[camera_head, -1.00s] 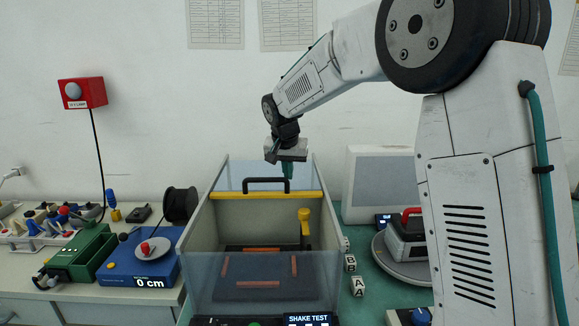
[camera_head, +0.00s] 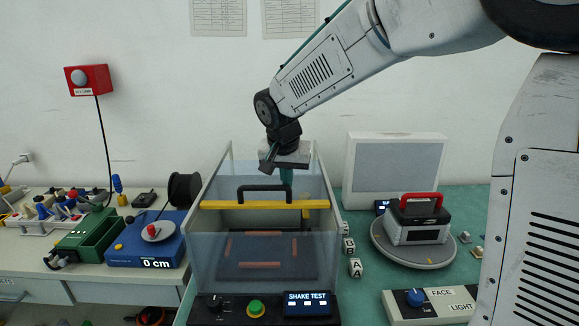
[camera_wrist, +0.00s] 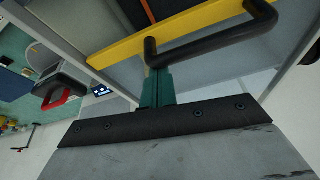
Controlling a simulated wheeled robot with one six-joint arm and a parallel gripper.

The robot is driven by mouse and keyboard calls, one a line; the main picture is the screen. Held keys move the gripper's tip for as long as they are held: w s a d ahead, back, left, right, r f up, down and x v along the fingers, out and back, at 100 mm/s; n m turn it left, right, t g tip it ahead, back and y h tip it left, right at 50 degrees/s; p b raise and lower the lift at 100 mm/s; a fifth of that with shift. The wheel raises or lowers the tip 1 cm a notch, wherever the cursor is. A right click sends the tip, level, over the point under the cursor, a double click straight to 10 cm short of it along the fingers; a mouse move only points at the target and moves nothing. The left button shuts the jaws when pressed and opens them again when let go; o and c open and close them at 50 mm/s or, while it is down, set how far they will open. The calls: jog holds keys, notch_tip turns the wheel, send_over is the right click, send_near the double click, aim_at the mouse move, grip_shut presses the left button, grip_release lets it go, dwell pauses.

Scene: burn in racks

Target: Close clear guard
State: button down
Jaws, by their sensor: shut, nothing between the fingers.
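The shake test box (camera_head: 208,180) stands open-topped on the bench, with pale side walls and a see-through front. The clear guard carries a yellow bar (camera_head: 222,205) and a black handle (camera_head: 264,188), and spans the box across its top. Its bar lies part way between the back and the front wall. My gripper (camera_head: 286,178) points down just behind the handle's right part, with its teal fingers together and empty. In the wrist view the fingers (camera_wrist: 157,85) stand close to the black handle (camera_wrist: 210,42) and the yellow bar (camera_wrist: 120,50); contact cannot be told.
The box's control panel (camera_head: 255,308) is at the front. To the right are letter blocks (camera_head: 350,246), a turntable (camera_head: 385,245) with a red-handled device (camera_head: 417,220), and a light switch box (camera_head: 430,303). A blue scale (camera_head: 140,245) and black spool (camera_head: 184,190) stand left.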

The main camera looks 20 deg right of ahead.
jog(key=s+a, duration=0.2)
jog(key=s, duration=0.7)
jog(key=shift+s+a, duration=0.2)
jog(key=shift+s, duration=0.2)
jog(key=shift+f, duration=0.1)
notch_tip(320, 180, up, 10)
jog(key=s+d+f+n, duration=0.2)
jog(key=s+f, duration=0.1)
jog(key=s, duration=0.5)
jog(key=s+d+f+n+g+y, duration=0.1)
jog(key=s+d+f, duration=0.2)
jog(key=s, duration=0.4)
jog(key=s+d+f+n+g+y, duration=0.1)
jog(key=s+d+f+n, duration=0.1)
jog(key=s, duration=0.6)
jog(key=shift+s+d+f+n, duration=0.3)
jog(key=shift+d+f, duration=0.2)
jog(key=shift+f, duration=0.05)
